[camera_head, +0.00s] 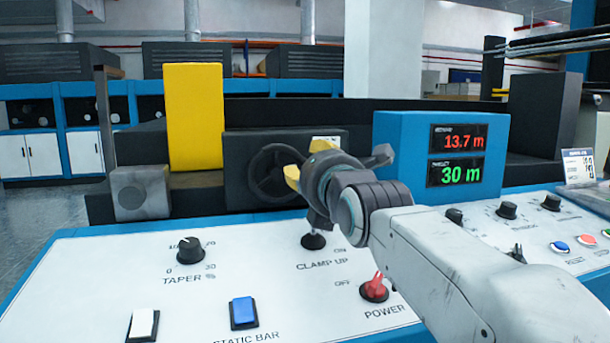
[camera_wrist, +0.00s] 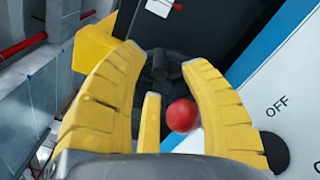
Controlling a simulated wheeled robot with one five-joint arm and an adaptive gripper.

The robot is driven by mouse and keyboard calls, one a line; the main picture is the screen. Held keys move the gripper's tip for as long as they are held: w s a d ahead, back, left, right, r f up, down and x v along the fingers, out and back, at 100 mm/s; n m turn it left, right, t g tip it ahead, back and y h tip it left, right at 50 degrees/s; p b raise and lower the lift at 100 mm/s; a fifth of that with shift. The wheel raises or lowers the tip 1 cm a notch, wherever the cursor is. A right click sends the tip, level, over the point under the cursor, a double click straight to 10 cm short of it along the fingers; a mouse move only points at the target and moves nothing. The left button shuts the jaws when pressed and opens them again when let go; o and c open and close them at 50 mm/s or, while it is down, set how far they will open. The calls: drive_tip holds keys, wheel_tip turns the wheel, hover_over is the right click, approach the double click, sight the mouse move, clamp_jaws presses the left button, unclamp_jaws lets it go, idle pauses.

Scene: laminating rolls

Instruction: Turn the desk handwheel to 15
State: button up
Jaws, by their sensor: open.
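The dark handwheel (camera_head: 260,174) stands upright on the front of a dark block behind the desk panel. Its right part is hidden by my gripper (camera_head: 291,162). My gripper is open, with its yellow fingers at the wheel's right side in this view. In the wrist view the fingers are spread, and a dark round part with a short stub (camera_wrist: 162,70), seemingly the handwheel, lies beyond the tips. I cannot tell whether they touch it. A red ball (camera_wrist: 182,115) appears near the right finger. The display (camera_head: 460,142) reads 13.7 m in red and 30 m in green.
The desk panel (camera_head: 90,262) carries a taper knob (camera_head: 190,250), a blue button (camera_head: 244,312), a white button (camera_head: 143,324) and a red power switch (camera_head: 375,288). A yellow block (camera_head: 194,118) stands left of the wheel. The blue display box (camera_head: 400,135) stands to its right.

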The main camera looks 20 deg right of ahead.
sight(305, 159)
drive_tip(key=shift+w, duration=1.6)
clamp_jaws()
